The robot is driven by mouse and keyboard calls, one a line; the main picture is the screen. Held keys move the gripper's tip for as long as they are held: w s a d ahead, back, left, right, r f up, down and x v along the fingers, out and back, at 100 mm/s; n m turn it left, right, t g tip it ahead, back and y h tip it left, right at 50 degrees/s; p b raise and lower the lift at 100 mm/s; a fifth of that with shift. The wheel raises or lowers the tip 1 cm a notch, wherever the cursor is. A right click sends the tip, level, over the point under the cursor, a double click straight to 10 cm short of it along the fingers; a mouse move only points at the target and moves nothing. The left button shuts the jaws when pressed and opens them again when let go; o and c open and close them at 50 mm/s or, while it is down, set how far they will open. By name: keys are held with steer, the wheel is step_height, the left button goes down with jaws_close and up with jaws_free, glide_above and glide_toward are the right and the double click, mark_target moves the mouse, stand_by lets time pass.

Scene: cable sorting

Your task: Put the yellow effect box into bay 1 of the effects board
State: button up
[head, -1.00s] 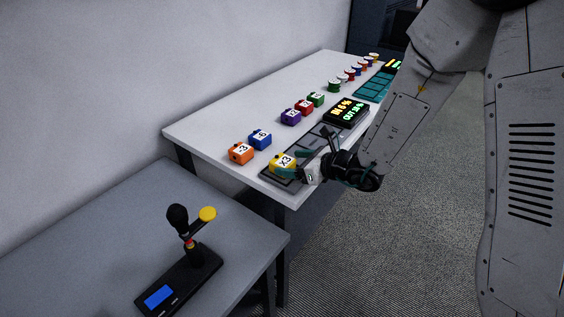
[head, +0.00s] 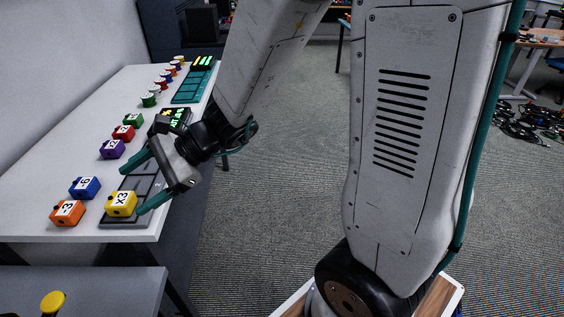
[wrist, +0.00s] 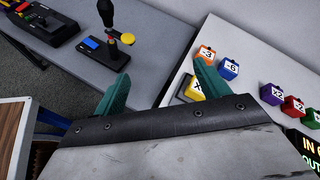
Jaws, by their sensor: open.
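The yellow effect box (head: 121,204), marked x3, sits at the near end of the dark grey effects board (head: 143,186), on its nearest bay. Whether it is fully seated I cannot tell. My gripper (head: 134,187) is open and empty, beside and above the box. In the wrist view the yellow box (wrist: 193,91) shows partly, beside the right finger of my gripper (wrist: 161,84). The gripper body hides most of the board there.
An orange box (head: 67,213) and a blue box (head: 85,187) stand left of the board. Purple (head: 112,149), red (head: 123,132) and green (head: 133,120) boxes stand farther back. A lit display (head: 172,119) is at the board's far end. A joystick device (wrist: 115,45) stands on the lower table.

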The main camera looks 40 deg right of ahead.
steer(key=s+d+r+n+g+h, duration=0.2)
steer(key=s+r+n+g, duration=0.15)
steer(key=s+n, duration=0.4)
steer(key=s+d+r+n+h, duration=0.1)
steer(key=s+d+n+h, duration=0.3)
steer(key=d, duration=0.4)
steer(key=s+d+r+n+t+h, duration=0.1)
steer(key=s+d+r+n+h, duration=0.1)
steer(key=s+d+n+h, duration=0.2)
steer(key=s+d+h, duration=0.2)
steer(key=s+d, duration=0.2)
steer(key=d, duration=0.1)
steer(key=shift+s+r+n+h, duration=0.15)
steer(key=shift+n+h, duration=0.15)
steer(key=shift+n, duration=0.05)
